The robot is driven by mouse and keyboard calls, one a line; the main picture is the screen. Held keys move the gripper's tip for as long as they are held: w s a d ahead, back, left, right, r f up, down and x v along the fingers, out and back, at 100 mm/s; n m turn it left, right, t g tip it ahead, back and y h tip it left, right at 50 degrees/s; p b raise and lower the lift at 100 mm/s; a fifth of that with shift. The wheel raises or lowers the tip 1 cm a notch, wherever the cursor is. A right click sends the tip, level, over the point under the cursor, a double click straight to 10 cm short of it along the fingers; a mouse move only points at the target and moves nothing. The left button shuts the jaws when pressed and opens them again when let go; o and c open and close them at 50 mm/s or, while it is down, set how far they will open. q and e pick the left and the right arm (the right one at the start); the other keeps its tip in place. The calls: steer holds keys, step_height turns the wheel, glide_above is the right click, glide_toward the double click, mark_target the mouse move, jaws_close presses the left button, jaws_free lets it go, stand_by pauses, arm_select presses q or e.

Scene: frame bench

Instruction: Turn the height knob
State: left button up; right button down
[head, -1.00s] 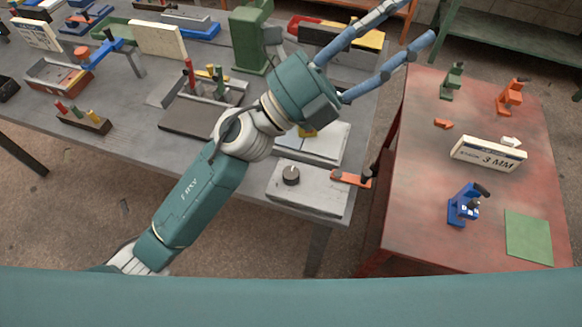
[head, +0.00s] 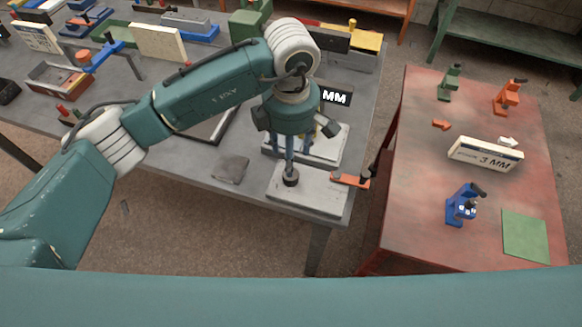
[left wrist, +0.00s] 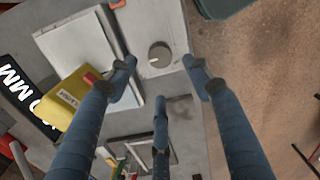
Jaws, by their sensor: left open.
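The height knob (left wrist: 160,54) is a round dark grey dial with a white mark, on a pale grey block (head: 318,201) at the front right corner of the grey bench. In the head view the knob (head: 291,182) is partly covered by a finger. My left gripper (head: 298,165) points down over the block. In the left wrist view the blue fingers of the left gripper (left wrist: 160,76) are spread apart, and the knob shows beyond the tips, between the two outer ones. No finger visibly grips it. My right gripper is not in view.
An orange clamp-like part (head: 351,181) sits at the block's right edge. A black MM display (head: 336,96) stands behind the gripper. A yellow box (left wrist: 71,97) is close to one finger. A red table (head: 400,220) stands to the right, past a gap.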

arm_select(q)
step_height(320, 180, down, 7)
steer(key=shift+r+p, duration=0.1)
steer(key=shift+p, duration=1.05)
steer(key=shift+f, duration=0.6)
steer(key=shift+c, duration=0.3)
steer(key=c, duration=1.1)
